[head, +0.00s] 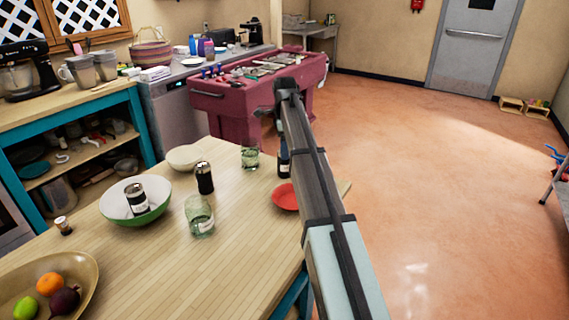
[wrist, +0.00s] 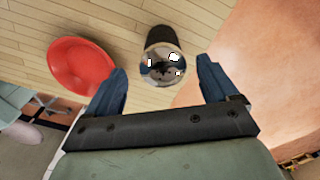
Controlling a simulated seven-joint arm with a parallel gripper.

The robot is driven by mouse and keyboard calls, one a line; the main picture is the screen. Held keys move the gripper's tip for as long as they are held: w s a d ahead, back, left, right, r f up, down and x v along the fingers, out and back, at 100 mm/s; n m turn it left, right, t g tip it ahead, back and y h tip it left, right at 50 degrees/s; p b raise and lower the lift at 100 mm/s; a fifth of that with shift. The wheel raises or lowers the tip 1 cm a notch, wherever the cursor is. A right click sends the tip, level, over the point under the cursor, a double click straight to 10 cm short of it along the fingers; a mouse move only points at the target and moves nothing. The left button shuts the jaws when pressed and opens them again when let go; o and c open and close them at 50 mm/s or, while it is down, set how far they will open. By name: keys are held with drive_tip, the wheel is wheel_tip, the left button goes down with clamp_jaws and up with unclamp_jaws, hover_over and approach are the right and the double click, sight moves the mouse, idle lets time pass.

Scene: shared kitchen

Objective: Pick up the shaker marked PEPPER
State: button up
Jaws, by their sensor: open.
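In the wrist view my gripper (wrist: 162,70) is open, with its two blue fingers apart. A dark cylinder with a shiny metal top (wrist: 163,62) stands on the table just beyond and between the fingertips; it looks like a shaker, and no marking on it is readable. In the head view a dark upright shape (head: 284,163) shows beside my arm, partly hidden; I cannot tell its label. A black shaker-like cylinder (head: 204,178) stands on the table, and a similar one with a pale label (head: 137,201) is in the white-and-green bowl (head: 155,212). No word PEPPER is legible.
A red dish (wrist: 82,65) lies left of the cylinder, near the table edge. Two glasses (head: 199,217) (head: 250,157), a cream bowl (head: 184,157), a small brown-topped jar (head: 63,226) and a fruit bowl (head: 85,268) share the wooden table. Open floor lies to the right.

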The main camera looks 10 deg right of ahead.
sight(285, 162)
drive_tip(key=shift+w+f, duration=0.2)
drive_tip(key=shift+f, duration=2.35)
drive_tip(key=c, duration=1.2)
